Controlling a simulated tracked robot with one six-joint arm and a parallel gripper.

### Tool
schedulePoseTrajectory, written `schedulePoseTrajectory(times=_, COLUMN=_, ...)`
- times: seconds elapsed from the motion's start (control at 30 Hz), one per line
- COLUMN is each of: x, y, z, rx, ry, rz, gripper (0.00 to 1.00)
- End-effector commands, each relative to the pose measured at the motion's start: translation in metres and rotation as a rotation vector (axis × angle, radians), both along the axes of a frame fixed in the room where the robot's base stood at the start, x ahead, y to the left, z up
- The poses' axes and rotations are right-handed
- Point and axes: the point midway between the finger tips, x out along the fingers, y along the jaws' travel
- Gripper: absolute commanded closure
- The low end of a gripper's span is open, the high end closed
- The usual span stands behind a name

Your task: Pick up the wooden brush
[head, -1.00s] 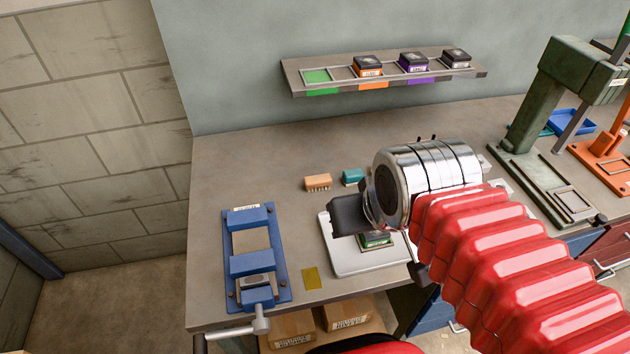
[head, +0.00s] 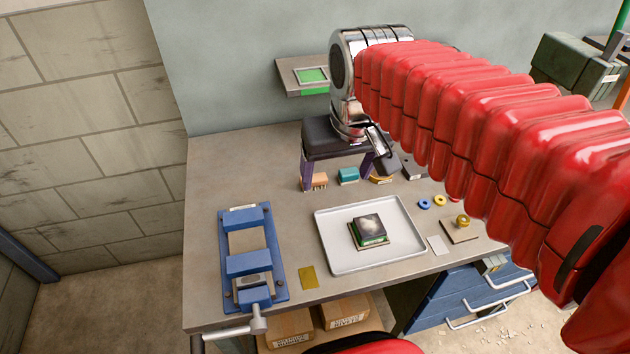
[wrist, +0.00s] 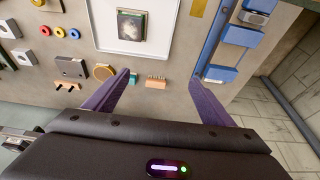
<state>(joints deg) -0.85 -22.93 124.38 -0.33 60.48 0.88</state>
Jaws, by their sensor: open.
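The wooden brush (head: 319,181) is a small tan block with short bristles, lying on the bench behind the white tray. It also shows in the wrist view (wrist: 156,82), between the finger lines and nearer the middle than the teal brush. My gripper (head: 345,182) is open and empty, pointing down over the brushes, its purple fingers spread. In the wrist view my gripper (wrist: 160,76) has one fingertip on each side of the wooden brush; their height above the bench is hard to tell. In the head view, one finger partly overlaps the brush's left end.
A teal brush (head: 348,175) lies close beside the wooden one, with a round brass piece (wrist: 104,72) beyond it. The white tray (head: 330,262) holds a dark-topped block (head: 369,230). A blue fixture (head: 249,262) stands at left. The bench left of the brushes is clear.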

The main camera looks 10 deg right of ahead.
Motion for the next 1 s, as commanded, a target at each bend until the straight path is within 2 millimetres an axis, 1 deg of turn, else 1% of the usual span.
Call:
schedulePoseTrajectory(times=0.03, x=0.009, y=0.000, z=0.001, rx=0.000, ry=0.016, rz=-0.001, gripper=0.23)
schedulePoseTrajectory(times=0.23, x=0.040, y=-0.001, z=0.004, rx=0.000, ry=0.074, rz=-0.001, gripper=0.23)
schedulePoseTrajectory(times=0.47, x=0.076, y=-0.001, z=0.001, rx=0.000, ry=0.141, rz=-0.002, gripper=0.23)
schedulePoseTrajectory(times=0.8, x=0.130, y=-0.003, z=-0.013, rx=0.000, ry=0.240, rz=-0.002, gripper=0.23)
schedulePoseTrajectory(times=1.0, x=0.156, y=-0.003, z=-0.025, rx=0.000, ry=0.291, rz=-0.002, gripper=0.23)
